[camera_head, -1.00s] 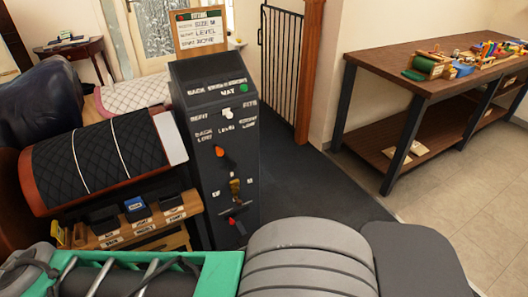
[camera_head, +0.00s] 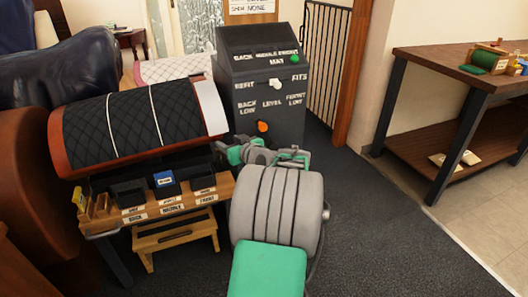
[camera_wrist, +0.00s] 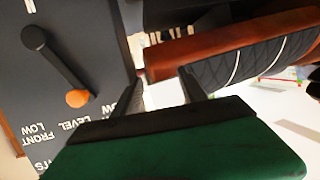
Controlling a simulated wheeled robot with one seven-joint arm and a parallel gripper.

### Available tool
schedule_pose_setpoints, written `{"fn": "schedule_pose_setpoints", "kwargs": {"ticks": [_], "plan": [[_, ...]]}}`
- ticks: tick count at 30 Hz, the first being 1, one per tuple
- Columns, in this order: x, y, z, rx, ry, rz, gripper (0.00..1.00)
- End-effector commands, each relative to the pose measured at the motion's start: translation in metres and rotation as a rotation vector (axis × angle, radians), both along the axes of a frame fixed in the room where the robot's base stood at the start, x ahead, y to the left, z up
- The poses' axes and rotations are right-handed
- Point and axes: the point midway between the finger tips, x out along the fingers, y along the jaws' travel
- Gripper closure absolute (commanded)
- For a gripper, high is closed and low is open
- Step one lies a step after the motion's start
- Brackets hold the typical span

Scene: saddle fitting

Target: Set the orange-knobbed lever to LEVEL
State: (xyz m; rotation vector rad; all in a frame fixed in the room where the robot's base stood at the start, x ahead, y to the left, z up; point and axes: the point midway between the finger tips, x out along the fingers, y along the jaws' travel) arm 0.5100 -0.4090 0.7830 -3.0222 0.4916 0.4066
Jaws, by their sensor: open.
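The orange knob (camera_head: 262,126) is on the front of the dark grey cabinet (camera_head: 258,72), below the labels BACK LOW, LEVEL and FRONT LOW. In the wrist view the orange knob (camera_wrist: 78,98) ends a black lever (camera_wrist: 56,62), and the labels appear upside down. The lever leans between LEVEL and BACK LOW; its exact setting is unclear. My gripper (camera_wrist: 161,75) is open and empty, its two dark fingers to the right of the knob and apart from it. In the head view my arm hides the lower cabinet front.
A quilted black saddle roll (camera_head: 115,130) with red-brown edge lies left of the cabinet and close to my fingers in the wrist view. Below it stands a wooden rack (camera_head: 165,212) with labelled bins. A workbench (camera_head: 455,62) stands right. Dark floor is clear between.

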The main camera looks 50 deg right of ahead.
Motion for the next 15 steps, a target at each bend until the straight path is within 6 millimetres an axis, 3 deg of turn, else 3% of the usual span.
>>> {"fn": "schedule_pose_setpoints", "kwargs": {"ticks": [1,3,6,9,15], "plan": [[-0.027,-0.044,-0.023,-0.03,-0.075,-0.075,0.5],[-0.058,-0.083,-0.021,-0.075,-0.164,-0.149,0.5],[-0.082,-0.108,-0.015,-0.113,-0.229,-0.203,0.5],[-0.08,-0.116,-0.01,-0.123,-0.244,-0.212,0.5],[-0.046,-0.134,-0.011,-0.122,-0.242,-0.208,0.5]]}}
